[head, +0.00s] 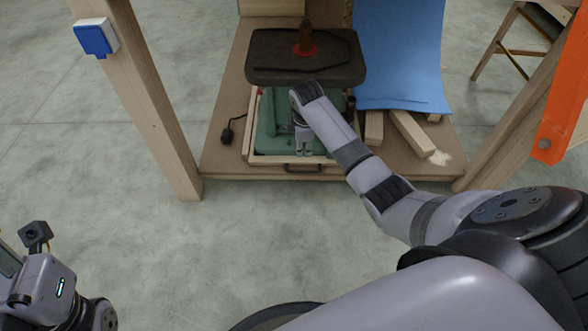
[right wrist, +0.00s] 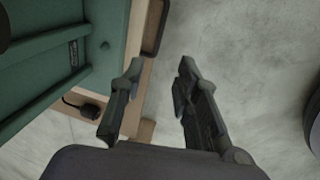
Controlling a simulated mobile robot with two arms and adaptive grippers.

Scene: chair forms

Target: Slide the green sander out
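The green sander (head: 272,128) lies low in a shallow wooden tray (head: 252,150) on the bench's lower board, partly under a dark slab. My right arm hides part of it. In the right wrist view a dark green body with a small label (right wrist: 35,75) fills the left side. My right gripper (head: 304,150) reaches down over the tray's front part.
The dark slab (head: 270,60) with a wooden handle overhangs the tray's back. The tray has a dark front handle (head: 302,168). A black plug (head: 227,134) lies left, wood offcuts (head: 410,132) and a blue sheet (head: 400,50) right. Wooden legs (head: 150,110) flank the opening. Front floor is clear.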

